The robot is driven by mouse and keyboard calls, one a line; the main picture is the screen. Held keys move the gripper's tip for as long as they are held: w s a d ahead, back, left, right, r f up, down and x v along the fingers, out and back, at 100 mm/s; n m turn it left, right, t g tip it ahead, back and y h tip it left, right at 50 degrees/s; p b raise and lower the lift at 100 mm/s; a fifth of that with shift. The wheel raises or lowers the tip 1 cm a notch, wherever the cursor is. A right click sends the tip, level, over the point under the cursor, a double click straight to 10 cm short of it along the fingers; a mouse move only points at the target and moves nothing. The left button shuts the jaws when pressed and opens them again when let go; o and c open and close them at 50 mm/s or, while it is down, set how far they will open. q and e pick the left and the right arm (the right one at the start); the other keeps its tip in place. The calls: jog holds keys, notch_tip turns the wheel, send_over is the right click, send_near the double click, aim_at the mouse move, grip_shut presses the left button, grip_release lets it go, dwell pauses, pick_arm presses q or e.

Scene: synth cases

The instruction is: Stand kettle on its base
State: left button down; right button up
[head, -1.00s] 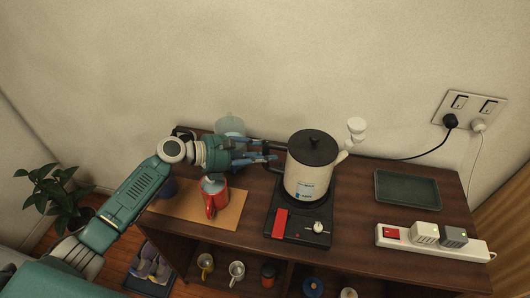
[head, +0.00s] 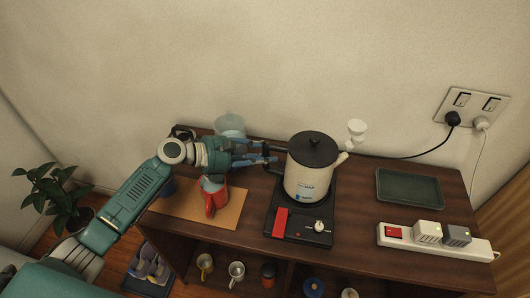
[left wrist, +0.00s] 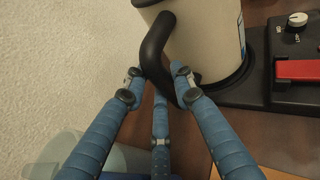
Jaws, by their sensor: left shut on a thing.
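The kettle (head: 307,178) is cream with a black lid, black handle and pale spout. It looks upright on the back part of its black base (head: 322,226), which has a red patch and a white knob. In the left wrist view the kettle's lower rim (left wrist: 222,84) is at the base (left wrist: 262,88); I cannot tell if it is fully seated. My left gripper (head: 272,154) is shut on the kettle's handle, left of the body. In the left wrist view the blue fingers (left wrist: 158,86) close around the handle (left wrist: 154,48). My right gripper is not in view.
A clear vessel (head: 230,126) stands behind. A dark green tray (head: 409,188) and white power strip (head: 465,247) lie to the right. Mugs (head: 236,272) stand on the shelf below.

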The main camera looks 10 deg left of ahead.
pick_arm(q)
jog(key=shift+w+r, duration=0.1)
jog(key=c, duration=1.4)
grip_release()
jog(key=shift+o, duration=0.2)
jog(key=shift+s+f, duration=0.2)
jog(key=shift+f, duration=0.2)
jog(key=v, duration=0.8)
jog(key=shift+r, duration=0.25)
